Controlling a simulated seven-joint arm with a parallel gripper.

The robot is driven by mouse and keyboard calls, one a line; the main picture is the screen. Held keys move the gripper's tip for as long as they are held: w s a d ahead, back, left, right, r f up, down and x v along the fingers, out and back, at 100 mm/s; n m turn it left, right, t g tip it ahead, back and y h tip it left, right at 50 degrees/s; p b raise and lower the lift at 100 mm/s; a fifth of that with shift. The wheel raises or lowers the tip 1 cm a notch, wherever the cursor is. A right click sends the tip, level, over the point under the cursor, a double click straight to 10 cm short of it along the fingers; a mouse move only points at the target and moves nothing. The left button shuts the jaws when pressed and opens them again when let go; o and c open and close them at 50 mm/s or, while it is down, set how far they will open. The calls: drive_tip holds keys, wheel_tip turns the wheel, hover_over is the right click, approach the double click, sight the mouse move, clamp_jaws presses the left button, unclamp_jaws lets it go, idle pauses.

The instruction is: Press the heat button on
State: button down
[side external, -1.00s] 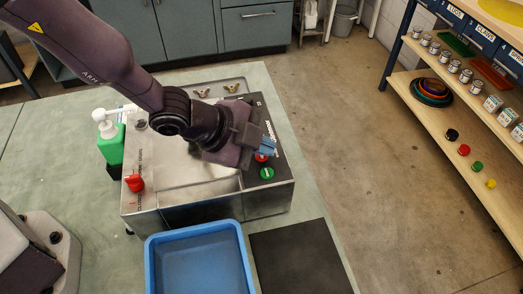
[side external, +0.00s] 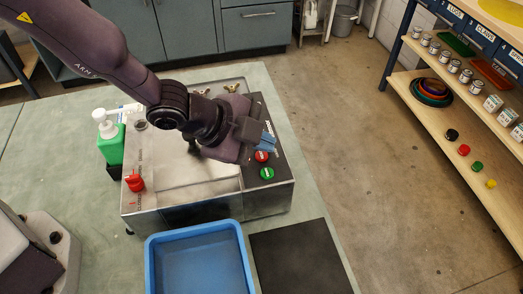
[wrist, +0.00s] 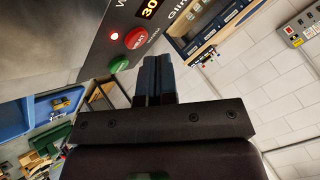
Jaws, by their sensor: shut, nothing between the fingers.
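The red heat button (side external: 262,156) sits on the dark control strip of the steel machine (side external: 170,205), just above a green button (side external: 267,173). In the wrist view the red button (wrist: 135,38) bears lettering that seems to read HEAT, and a small red lamp (wrist: 115,36) beside it glows. The green button (wrist: 119,65) is below it. My gripper (side external: 268,142) is shut and empty. Its blue fingertips are just above the red button in the side view and seem apart from it. In the wrist view the closed fingers (wrist: 152,76) lie below and right of the button.
A lit display (wrist: 150,8) is on the panel. A red knob (side external: 134,183) is at the machine's left front. A green pump bottle (side external: 110,140) stands left. A blue tray (side external: 200,262) and a black mat (side external: 300,260) lie in front. A shelf (side external: 470,130) stands right, across open floor.

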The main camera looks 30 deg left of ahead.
sight(261, 158)
drive_tip(key=shift+r, duration=2.95)
